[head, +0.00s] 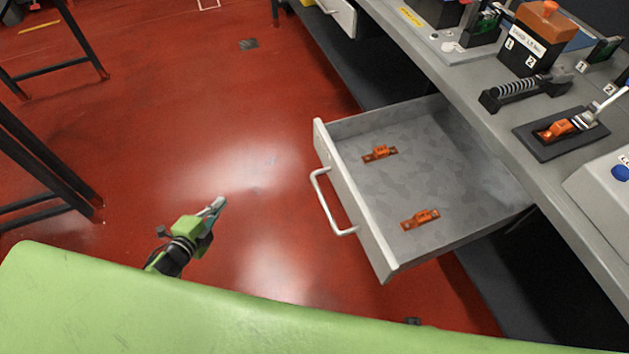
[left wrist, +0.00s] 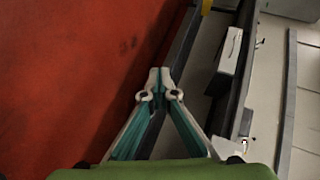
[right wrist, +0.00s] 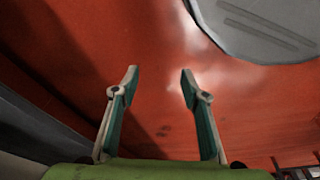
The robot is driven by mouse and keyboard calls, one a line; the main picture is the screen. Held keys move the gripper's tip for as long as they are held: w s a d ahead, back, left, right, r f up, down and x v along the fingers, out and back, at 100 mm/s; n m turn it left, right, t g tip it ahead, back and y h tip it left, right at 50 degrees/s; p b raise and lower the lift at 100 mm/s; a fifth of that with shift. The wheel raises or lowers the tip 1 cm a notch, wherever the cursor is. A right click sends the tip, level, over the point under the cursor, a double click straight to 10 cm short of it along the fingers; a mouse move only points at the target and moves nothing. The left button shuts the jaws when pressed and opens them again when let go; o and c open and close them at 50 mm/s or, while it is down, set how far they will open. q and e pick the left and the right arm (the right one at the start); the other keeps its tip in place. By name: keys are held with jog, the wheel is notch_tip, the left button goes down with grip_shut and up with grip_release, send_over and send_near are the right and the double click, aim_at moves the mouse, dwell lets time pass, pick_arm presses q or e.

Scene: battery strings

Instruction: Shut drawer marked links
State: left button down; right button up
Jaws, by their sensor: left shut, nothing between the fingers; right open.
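A grey drawer with a pale front (head: 357,205) stands pulled out from under the bench in the head view. Two orange links, one farther back (head: 380,153) and one nearer (head: 420,219), lie inside it. Its white bar handle (head: 325,205) faces left. No marking on it is readable. My left gripper (head: 219,203) is shut and empty, left of the handle and apart from it. It also shows shut in the left wrist view (left wrist: 160,78). My right gripper (right wrist: 159,73) is open and empty above the red floor in the right wrist view.
The grey bench top (head: 455,85) carries an orange-topped black box (head: 535,45), a spring-like tool (head: 520,88) and a black tray (head: 535,140). Another pale drawer front (head: 343,14) shows farther along. Black table legs (head: 45,160) stand left. The floor left of the drawer is clear.

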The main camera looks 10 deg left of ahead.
pick_arm(q)
jog(key=w+d+r+m+t+h+b, duration=0.2)
jog(key=w+r+m+h+b, duration=0.25)
jog(key=r+m, duration=0.3)
jog(key=d+r+m+g+h+b, duration=0.1)
jog(key=d+r+m+h+b, duration=0.7)
jog(key=m, duration=0.5)
jog(key=m+g+h+b, duration=0.1)
jog(key=m+g+b, duration=0.35)
jog(key=m, duration=0.55)
send_near(325, 158)
jog(key=shift+g, duration=0.25)
jog(key=x, duration=0.6)
jog(key=shift+w+r+p, duration=0.1)
jog(key=shift+r+p, duration=0.1)
jog(key=shift+p, duration=0.1)
jog(key=shift+w+d+f, duration=0.1)
jog(key=shift+w+d, duration=0.15)
jog(key=shift+d, duration=0.1)
pick_arm(e)
notch_tip(325, 158, up, 10)
jog(key=w+t, duration=0.1)
jog(key=w, duration=0.1)
jog(key=shift+f, duration=0.25)
